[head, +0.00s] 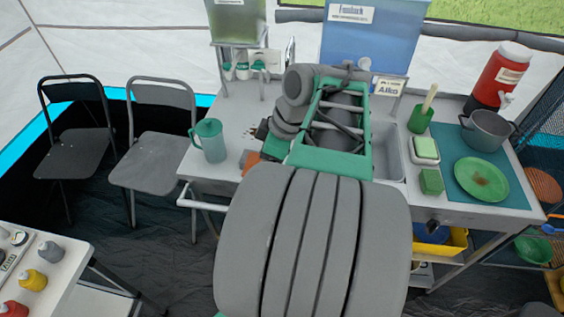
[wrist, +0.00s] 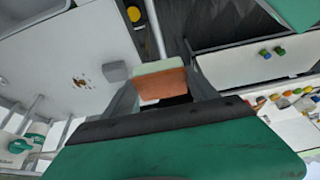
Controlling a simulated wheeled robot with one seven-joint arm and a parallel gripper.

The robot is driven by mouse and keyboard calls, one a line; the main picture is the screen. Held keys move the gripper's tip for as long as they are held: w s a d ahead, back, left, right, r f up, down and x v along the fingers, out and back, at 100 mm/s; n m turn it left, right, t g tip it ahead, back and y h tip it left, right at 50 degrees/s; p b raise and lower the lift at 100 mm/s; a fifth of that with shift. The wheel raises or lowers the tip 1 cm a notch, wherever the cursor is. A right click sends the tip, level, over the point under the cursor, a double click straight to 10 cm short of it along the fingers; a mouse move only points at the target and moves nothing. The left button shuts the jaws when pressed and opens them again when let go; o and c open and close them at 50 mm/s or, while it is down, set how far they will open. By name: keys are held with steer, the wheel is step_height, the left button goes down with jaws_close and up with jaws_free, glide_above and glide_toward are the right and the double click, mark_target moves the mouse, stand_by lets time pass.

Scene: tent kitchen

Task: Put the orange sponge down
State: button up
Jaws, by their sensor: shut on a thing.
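In the wrist view the orange sponge (wrist: 162,88), with a pale greenish layer on one face, sits between the two fingers of my gripper (wrist: 165,92), which is shut on it. In the head view a small orange patch of the sponge (head: 250,159) shows at the left of my arm, over the front part of the metal worktop (head: 203,184). My arm hides most of my gripper there. I cannot tell whether the sponge touches the worktop.
A teal pitcher (head: 209,141) stands left of my gripper. Right of my arm are a sink (head: 389,158), a green sponge (head: 431,181), a green plate (head: 482,179), a pot (head: 487,130) and a red drink dispenser (head: 500,75). Two folding chairs stand at left.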

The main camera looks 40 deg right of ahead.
steer(key=shift+s+d, duration=0.1)
steer(key=shift+d, duration=0.35)
steer(key=w+d+f, duration=0.2)
steer(key=d+f, duration=0.1)
steer(key=d, duration=0.1)
steer(key=w+d+f+p, duration=0.1)
steer(key=d+f, duration=0.2)
steer(key=d, duration=0.1)
steer(key=w+d+f, duration=0.2)
steer(key=d+f, duration=0.1)
steer(key=shift+w+d+f+p, duration=0.3)
steer(key=shift+w+d+p, duration=0.05)
steer(key=shift+d+p, duration=0.05)
steer(key=shift+f+p, duration=0.3)
steer(key=shift+f, duration=1.5)
steer(key=o, duration=1.2)
steer(key=shift+r, duration=0.1)
